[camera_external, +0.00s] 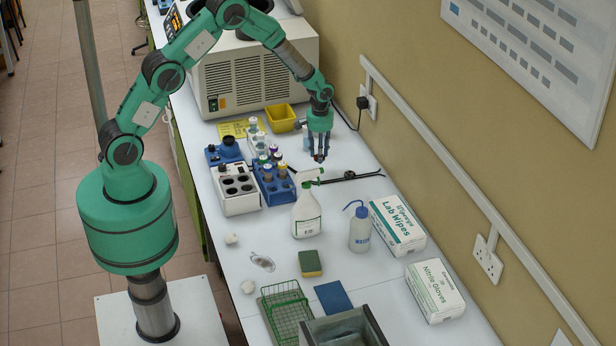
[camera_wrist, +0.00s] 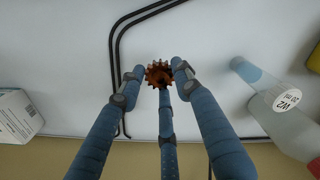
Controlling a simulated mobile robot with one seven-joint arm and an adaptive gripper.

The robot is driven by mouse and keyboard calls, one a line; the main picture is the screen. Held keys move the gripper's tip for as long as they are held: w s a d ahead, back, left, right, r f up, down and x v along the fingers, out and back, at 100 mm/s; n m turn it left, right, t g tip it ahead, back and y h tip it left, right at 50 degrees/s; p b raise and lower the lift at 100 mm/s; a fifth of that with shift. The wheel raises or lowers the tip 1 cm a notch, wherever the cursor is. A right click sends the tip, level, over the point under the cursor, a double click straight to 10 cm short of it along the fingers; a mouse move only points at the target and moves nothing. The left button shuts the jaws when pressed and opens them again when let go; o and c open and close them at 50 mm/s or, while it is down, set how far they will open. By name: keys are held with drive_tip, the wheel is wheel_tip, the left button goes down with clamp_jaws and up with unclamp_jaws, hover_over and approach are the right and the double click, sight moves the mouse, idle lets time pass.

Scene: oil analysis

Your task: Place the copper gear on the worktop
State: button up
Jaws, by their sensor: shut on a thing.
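The copper gear (camera_wrist: 159,74) is a small toothed brown-orange wheel, held between the fingertips of my gripper (camera_wrist: 158,82) in the wrist view. My gripper's three blue fingers are closed around it. In the external view my gripper (camera_external: 318,156) points down over the worktop (camera_external: 352,160), at the far part near the wall. The gear is only a tiny dark spot there. I cannot tell whether the gear touches the worktop or hangs just above it.
A bent black rod (camera_external: 350,176) lies close by, towards the front. A spray bottle (camera_external: 306,208), a wash bottle (camera_external: 360,230) and a lab wipes box (camera_external: 398,226) stand nearer. Blue and white tube racks (camera_external: 236,190) stand left, a yellow bin (camera_external: 281,118) behind.

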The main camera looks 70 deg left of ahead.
drive_tip(key=shift+w, duration=0.1)
hover_over(354, 159)
drive_tip(key=shift+w+f, duration=0.1)
drive_tip(key=shift+f, duration=0.6)
drive_tip(key=shift+f, duration=0.15)
drive_tip(key=shift+f+p, duration=0.35)
drive_tip(key=shift+f, duration=1.25)
drive_tip(key=shift+f, duration=0.15)
drive_tip(key=o, duration=1.3)
